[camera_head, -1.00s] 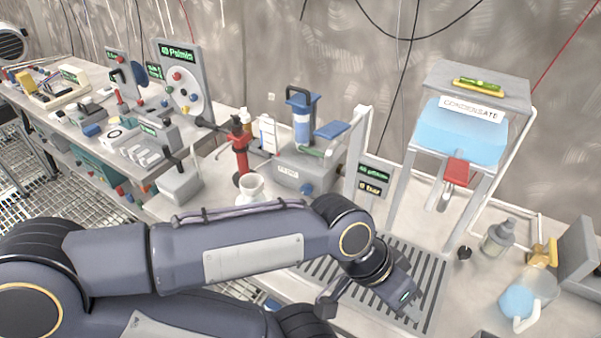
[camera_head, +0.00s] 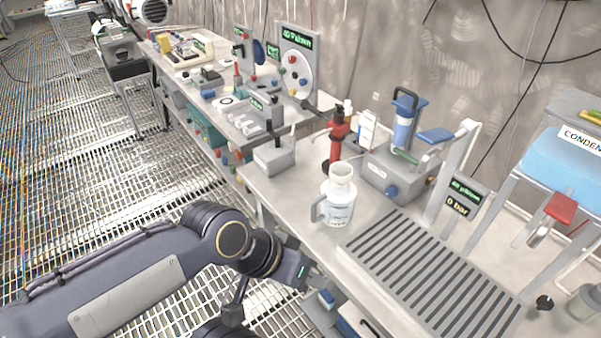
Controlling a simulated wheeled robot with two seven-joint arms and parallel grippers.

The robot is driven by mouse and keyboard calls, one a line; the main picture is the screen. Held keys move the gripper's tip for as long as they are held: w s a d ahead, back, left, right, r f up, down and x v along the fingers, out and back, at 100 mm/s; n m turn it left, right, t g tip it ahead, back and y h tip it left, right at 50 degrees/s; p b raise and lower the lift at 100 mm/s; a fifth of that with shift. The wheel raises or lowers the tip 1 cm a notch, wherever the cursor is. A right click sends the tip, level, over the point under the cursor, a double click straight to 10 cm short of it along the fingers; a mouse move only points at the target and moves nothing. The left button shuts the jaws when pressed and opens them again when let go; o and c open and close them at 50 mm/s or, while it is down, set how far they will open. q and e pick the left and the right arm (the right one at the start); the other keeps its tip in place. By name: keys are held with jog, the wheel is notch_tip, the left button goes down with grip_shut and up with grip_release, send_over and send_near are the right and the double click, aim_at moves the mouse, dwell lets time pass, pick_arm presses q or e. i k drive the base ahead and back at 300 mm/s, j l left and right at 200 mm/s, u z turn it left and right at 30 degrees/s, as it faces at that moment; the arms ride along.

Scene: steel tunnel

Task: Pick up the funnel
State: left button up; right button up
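A white funnel (camera_head: 341,175) appears to sit upright in the mouth of a clear jug (camera_head: 338,208) with a grey handle. The jug stands on the bench near its front edge, left of the slotted drain grate. My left gripper (camera_head: 268,291) is below and left of the jug, in front of the bench edge and apart from the funnel. Its fingers are seen at an angle, so their opening is unclear. I see nothing held in it. My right gripper is not in view.
The slotted grate (camera_head: 430,275) is bare. Metal grid floor (camera_head: 130,185) lies left of the bench.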

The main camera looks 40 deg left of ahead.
aim_at(341, 173)
jog(key=u, duration=1.05)
jog(key=z, duration=0.4)
jog(key=l+z, duration=0.1)
jog(key=z, duration=0.7)
jog(key=l+z, duration=0.15)
jog(key=z, duration=0.65)
jog(key=k+j+u, duration=0.1)
jog(key=u, duration=1.9)
jog(key=i+j+z, duration=0.1)
jog(key=z, duration=0.3)
jog(key=j+z, duration=0.15)
jog(key=z, duration=0.3)
jog(key=i+j+z, duration=0.25)
jog(key=j, duration=0.25)
jog(key=j+z, duration=0.2)
jog(key=j, duration=0.3)
jog(key=j+z, duration=0.25)
jog(key=j, duration=0.3)
